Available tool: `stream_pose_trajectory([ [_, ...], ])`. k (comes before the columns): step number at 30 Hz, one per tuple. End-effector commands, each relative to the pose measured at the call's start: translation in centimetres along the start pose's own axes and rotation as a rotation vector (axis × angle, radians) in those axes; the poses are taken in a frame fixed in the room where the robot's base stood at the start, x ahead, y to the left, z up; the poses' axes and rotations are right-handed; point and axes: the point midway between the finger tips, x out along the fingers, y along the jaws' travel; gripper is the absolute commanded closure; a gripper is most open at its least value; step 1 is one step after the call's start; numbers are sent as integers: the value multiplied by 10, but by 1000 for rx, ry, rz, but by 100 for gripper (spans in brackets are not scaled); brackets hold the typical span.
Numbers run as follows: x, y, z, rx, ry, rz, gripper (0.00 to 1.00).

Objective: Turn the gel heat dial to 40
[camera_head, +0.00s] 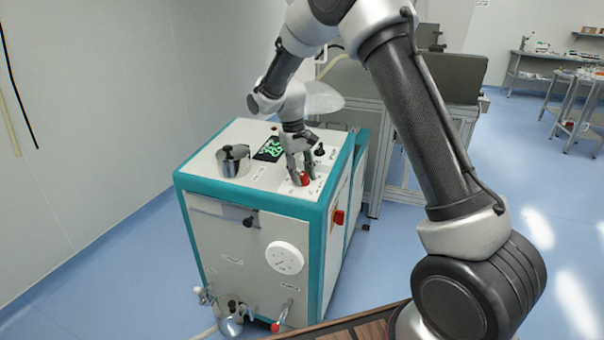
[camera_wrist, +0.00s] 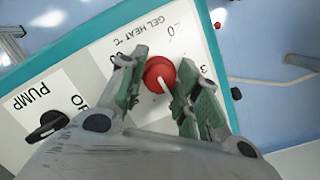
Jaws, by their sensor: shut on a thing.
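The gel heat dial (camera_wrist: 160,73) is a red round knob with a white pointer line, on a white label reading "GEL HEAT °C" in the wrist view. In the head view the red dial (camera_head: 301,179) sits on the top panel near the front right corner. My gripper (camera_wrist: 158,90) points down at it, one finger on each side, shut on the knob; it also shows in the head view (camera_head: 299,168). The label's numbers are mostly hidden by the fingers, so I cannot read the dial's setting.
A black pump knob (camera_wrist: 47,126) is beside the dial. The teal and white machine (camera_head: 200,174) also carries a metal pot (camera_head: 233,160), a dark display with green marks (camera_head: 270,149) and a red side switch (camera_head: 338,217).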

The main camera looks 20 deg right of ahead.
Motion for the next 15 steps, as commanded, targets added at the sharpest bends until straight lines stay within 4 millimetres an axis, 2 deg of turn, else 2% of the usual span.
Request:
stream_pose_trajectory([
  [15,0,0,0,70,1,-17,91],
])
